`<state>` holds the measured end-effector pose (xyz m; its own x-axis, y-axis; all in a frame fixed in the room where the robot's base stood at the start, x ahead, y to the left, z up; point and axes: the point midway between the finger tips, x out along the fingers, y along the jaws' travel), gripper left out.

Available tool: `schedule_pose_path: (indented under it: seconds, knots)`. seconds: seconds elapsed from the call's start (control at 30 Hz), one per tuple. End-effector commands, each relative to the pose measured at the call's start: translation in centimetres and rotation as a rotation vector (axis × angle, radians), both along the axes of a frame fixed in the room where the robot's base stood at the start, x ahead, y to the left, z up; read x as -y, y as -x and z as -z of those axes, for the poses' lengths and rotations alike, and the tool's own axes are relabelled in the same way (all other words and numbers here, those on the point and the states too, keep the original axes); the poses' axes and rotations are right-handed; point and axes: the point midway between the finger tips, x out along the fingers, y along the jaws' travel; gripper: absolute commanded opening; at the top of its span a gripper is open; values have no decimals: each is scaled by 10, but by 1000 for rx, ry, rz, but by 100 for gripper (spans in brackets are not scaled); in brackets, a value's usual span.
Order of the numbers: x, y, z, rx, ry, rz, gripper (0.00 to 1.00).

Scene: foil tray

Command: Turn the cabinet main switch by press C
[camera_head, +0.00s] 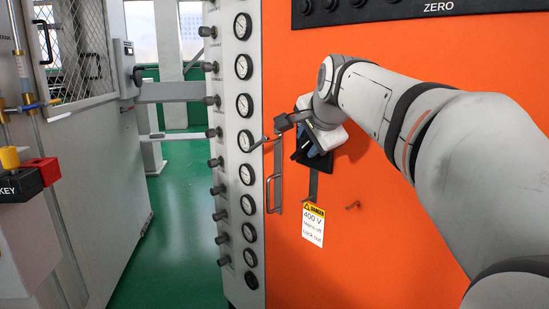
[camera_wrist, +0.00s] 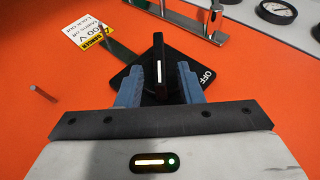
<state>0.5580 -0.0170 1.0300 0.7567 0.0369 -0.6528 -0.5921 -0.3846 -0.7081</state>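The cabinet main switch is a black knob (camera_wrist: 158,58) with a white line, on a black plate (camera_wrist: 203,88) marked OFF. In the wrist view the white line runs nearly up and down the picture, and the OFF mark lies right of the knob. My gripper (camera_wrist: 159,80) is open, its two blue-grey fingers on either side of the knob's lower part with gaps visible. I cannot tell how deep the knob sits between them. In the head view my gripper (camera_head: 306,151) is at the orange cabinet (camera_head: 400,225) and hides most of the switch.
A metal door handle (camera_head: 275,190) stands out left of the switch. A danger label (camera_head: 313,226) and a small peg (camera_head: 353,206) are below. A grey panel with several gauges (camera_head: 246,140) and knobs borders the cabinet.

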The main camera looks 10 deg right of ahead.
Motion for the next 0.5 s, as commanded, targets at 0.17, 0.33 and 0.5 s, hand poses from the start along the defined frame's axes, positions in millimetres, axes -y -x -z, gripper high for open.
schedule_pose_path:
  seconds: [0.17,0.33,0.5]
  knots:
    - [-1,-23,23,-2,1,-1,34]
    - [-2,-35,32,-2,1,-1,34]
    - [-2,-38,33,0,2,-1,34]
